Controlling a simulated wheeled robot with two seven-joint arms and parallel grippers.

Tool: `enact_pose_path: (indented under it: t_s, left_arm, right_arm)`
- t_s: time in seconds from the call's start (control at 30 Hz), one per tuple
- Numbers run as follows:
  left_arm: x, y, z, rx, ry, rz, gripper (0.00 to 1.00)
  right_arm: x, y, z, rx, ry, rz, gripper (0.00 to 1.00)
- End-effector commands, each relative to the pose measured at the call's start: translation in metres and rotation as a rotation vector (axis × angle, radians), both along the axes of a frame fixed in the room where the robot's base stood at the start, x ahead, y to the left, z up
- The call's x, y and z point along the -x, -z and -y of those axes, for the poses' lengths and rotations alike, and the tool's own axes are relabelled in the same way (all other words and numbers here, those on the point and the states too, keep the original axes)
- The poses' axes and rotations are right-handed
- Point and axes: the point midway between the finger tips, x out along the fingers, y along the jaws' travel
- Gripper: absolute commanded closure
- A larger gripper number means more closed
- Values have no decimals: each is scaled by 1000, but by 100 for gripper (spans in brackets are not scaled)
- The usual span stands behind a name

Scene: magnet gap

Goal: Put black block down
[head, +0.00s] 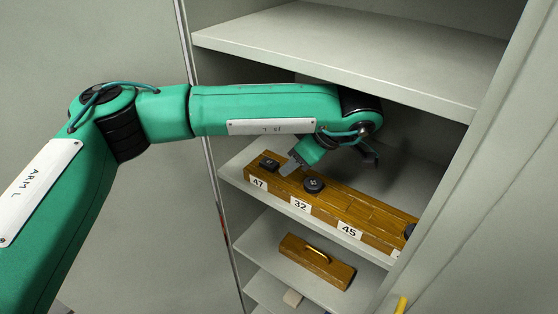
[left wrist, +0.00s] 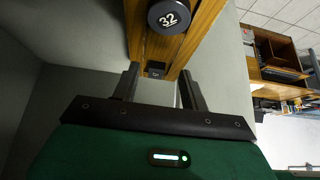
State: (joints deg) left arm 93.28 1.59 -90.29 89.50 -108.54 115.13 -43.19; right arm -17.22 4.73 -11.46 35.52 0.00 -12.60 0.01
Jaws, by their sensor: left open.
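A small black block (head: 269,163) sits on the left end of a long wooden rack (head: 365,214), above the label 47. In the left wrist view the dark block (left wrist: 155,72) shows beyond and between the fingertips, on the wood. My left gripper (head: 289,165) is just right of the block in the head view. Its two fingers (left wrist: 160,86) are apart, with no object clearly held. A round black piece (head: 314,185) sits on the rack near the label 32. It carries the number 32 in the left wrist view (left wrist: 169,15). My right gripper is in neither view.
The rack stands on a cabinet shelf (head: 236,168), under a higher shelf (head: 335,45). Another dark piece (head: 409,231) is at the rack's right end. Cabinet walls bound both sides.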

Motion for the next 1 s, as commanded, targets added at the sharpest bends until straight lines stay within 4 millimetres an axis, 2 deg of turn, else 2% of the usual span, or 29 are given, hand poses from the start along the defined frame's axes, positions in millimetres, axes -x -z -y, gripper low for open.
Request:
enact_pose_path:
  t_s: [0.03,0.2,0.4,1.0]
  left_arm:
    - [7,4,12,0,4,5,55]
    - [29,3,41,0,0,3,55]
    - [43,1,61,0,-3,2,55]
    - [48,0,66,0,-3,1,55]
  right_arm:
    - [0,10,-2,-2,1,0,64]
    - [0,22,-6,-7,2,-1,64]
    - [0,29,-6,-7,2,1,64]
    - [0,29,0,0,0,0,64]
